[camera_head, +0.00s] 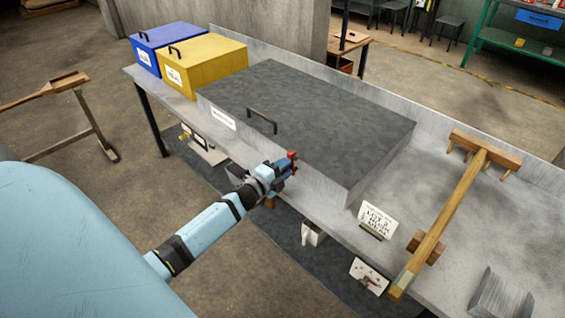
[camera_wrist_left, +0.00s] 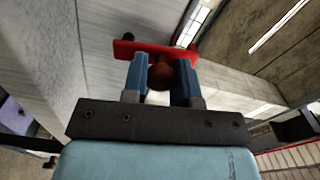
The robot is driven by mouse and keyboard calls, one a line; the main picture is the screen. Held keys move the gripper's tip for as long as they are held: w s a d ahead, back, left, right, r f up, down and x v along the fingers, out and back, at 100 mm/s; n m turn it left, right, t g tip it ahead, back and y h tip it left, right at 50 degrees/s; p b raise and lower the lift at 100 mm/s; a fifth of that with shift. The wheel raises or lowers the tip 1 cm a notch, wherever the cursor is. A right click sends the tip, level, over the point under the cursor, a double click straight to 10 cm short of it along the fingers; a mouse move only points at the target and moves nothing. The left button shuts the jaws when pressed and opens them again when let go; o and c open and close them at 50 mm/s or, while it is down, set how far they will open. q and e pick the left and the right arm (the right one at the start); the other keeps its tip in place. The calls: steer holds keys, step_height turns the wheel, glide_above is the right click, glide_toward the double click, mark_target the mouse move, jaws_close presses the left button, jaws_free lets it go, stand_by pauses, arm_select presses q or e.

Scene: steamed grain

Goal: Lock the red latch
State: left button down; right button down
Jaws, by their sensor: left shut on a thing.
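The red latch (camera_head: 292,155) is at the front side of a large grey box (camera_head: 310,100) on the bench. In the left wrist view the latch (camera_wrist_left: 155,50) shows as a red bar with a round red knob below it. My left gripper (camera_head: 284,167) is at the latch. Its two blue fingers (camera_wrist_left: 161,80) are shut on the latch, one on each side of the knob. The grey box's lid is down, with a dark handle on top. My right gripper is not in these views.
A blue box (camera_head: 147,57) and a yellow box (camera_head: 212,68) stand at the bench's far left. A wooden rake-like tool (camera_head: 450,215) lies on the bench at right. A white sign (camera_head: 377,217) stands near the grey box's corner. A wooden stand (camera_head: 85,110) is on the floor at left.

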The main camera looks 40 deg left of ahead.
arm_select(q)
steer(key=shift+d+m, duration=0.3)
steer(key=shift+m, duration=0.7)
steer(key=c, duration=0.9)
jaws_free()
steer(key=shift+s, duration=0.15)
steer(key=s+a, duration=0.1)
steer(key=s, duration=1.2)
steer(key=shift+s+b, duration=0.3)
